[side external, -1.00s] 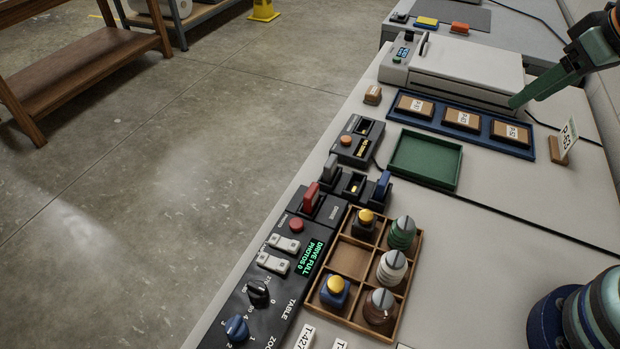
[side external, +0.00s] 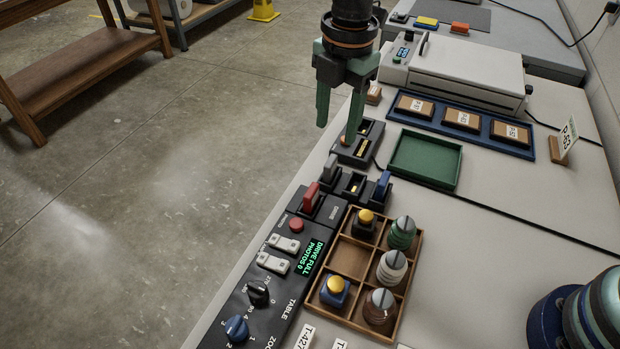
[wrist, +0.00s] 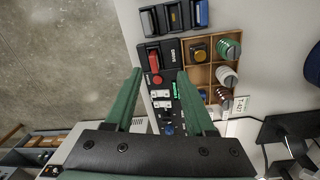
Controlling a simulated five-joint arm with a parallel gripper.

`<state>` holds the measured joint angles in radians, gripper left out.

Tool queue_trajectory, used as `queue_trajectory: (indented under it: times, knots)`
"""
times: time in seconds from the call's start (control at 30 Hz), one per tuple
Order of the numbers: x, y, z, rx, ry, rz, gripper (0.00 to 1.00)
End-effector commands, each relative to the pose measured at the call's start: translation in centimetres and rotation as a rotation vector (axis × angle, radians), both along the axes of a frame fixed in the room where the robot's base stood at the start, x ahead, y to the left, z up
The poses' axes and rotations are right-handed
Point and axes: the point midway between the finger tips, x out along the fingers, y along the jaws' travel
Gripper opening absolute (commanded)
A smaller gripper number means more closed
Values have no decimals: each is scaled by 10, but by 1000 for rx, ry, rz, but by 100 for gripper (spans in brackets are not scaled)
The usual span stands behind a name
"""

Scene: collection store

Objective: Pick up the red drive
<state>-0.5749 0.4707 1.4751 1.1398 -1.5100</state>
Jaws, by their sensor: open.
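The red drive (side external: 310,198) stands upright in a slot at the far end of the black control panel (side external: 268,318). Its red top also shows in the wrist view (wrist: 152,57), a little beyond my fingertips and towards the left finger. My gripper (side external: 336,130) is open and empty. Its fingers point down, above and beyond the red drive, near the bench's left edge. In the wrist view, my gripper (wrist: 159,76) has its two green fingers apart, with the panel between and below them.
A black rack beside the red drive holds a grey drive (side external: 331,166) and a blue drive (side external: 382,186). A wooden divided tray (side external: 349,262) with knobs stands nearby. A black box with an orange button (side external: 346,140) is close to my fingers. The green tray (side external: 425,159) is empty.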

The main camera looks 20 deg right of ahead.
Motion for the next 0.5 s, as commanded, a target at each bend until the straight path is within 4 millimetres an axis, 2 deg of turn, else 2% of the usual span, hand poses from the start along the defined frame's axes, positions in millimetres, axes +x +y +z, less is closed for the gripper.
queue_trajectory:
  times: [0.03, 0.1, 0.2, 0.37, 0.5]
  knots:
    - [-2, 13, -11, -14, 16, 79, 55]
    - [-3, 26, -21, -24, 28, 166, 55]
    - [-5, 36, -29, -34, 39, 243, 55]
    - [-6, 40, -44, -39, 46, 277, 55]
    - [-6, 39, -68, -39, 47, 275, 55]
